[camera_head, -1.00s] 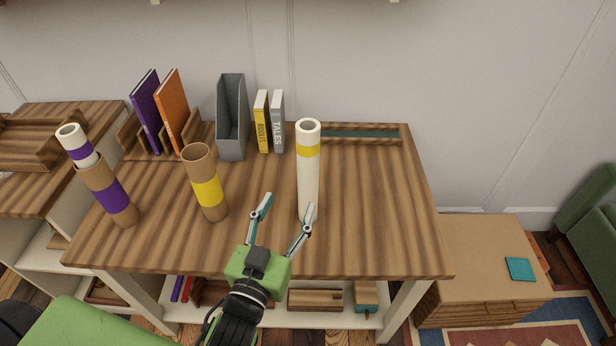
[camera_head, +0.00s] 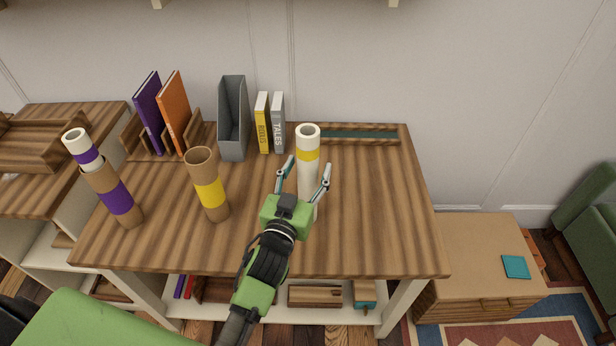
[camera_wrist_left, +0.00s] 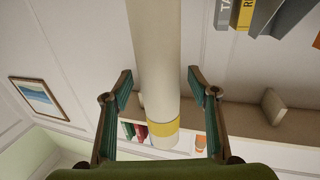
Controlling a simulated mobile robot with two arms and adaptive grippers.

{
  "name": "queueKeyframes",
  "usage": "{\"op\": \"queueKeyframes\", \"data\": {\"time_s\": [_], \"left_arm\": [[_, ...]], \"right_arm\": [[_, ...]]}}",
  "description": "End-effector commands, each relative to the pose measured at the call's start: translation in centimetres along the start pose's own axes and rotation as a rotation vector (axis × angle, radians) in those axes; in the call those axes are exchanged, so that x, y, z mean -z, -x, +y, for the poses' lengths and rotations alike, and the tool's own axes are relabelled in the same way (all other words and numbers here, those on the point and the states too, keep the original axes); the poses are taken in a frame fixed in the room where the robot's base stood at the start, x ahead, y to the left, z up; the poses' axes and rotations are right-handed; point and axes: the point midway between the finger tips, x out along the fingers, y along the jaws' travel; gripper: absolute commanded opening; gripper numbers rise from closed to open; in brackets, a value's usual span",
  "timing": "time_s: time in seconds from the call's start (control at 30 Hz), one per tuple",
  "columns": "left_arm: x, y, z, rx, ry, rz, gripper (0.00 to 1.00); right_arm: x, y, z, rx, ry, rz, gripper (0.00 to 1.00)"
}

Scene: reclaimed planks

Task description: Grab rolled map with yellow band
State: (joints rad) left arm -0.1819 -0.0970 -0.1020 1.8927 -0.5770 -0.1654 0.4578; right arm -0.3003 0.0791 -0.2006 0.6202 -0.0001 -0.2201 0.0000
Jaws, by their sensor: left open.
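The rolled map with the yellow band (camera_head: 308,142) is a white roll standing upright on the plank desk (camera_head: 382,205). My left gripper (camera_head: 305,164) is open, with one finger on each side of the roll, below its yellow band. In the left wrist view the rolled map (camera_wrist_left: 156,60) runs between the open fingers of my left gripper (camera_wrist_left: 160,78). Contact cannot be told. The gripper hides the roll's lower part in the head view. My right gripper is not in view.
A brown tube with a yellow band (camera_head: 202,168) stands left of the gripper. Farther left, a brown tube with a purple band (camera_head: 104,180) holds a purple-banded white roll (camera_head: 80,144). A grey file holder (camera_head: 234,130) and books (camera_head: 263,122) stand behind. The desk's right side is clear.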

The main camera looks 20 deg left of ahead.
Motion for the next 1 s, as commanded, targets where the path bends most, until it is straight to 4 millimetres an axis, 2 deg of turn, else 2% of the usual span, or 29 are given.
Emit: {"op": "queueKeyframes", "data": {"time_s": [0.27,0.3,0.43,0.47,0.8,1.0], "left_arm": [[-0.1,-0.5,0.0,0.0,-0.001,0.0,0.54],[0.0,-0.5,0.0,0.0,-0.001,0.0,0.49],[0.0,-0.5,0.0,0.0,-0.001,0.0,0.15],[0.0,-0.5,0.0,0.0,-0.001,0.0,0.12],[0.1,-0.5,0.0,0.0,-0.001,0.001,0.11],[1.8,-0.5,0.0,-0.001,-0.002,0.005,0.11]], "right_arm": [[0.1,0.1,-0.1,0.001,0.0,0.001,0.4],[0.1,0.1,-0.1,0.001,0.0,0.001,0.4],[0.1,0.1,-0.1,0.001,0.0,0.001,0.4],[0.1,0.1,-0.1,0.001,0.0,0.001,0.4],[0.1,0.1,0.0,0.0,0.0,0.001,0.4],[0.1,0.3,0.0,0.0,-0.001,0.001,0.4]]}}
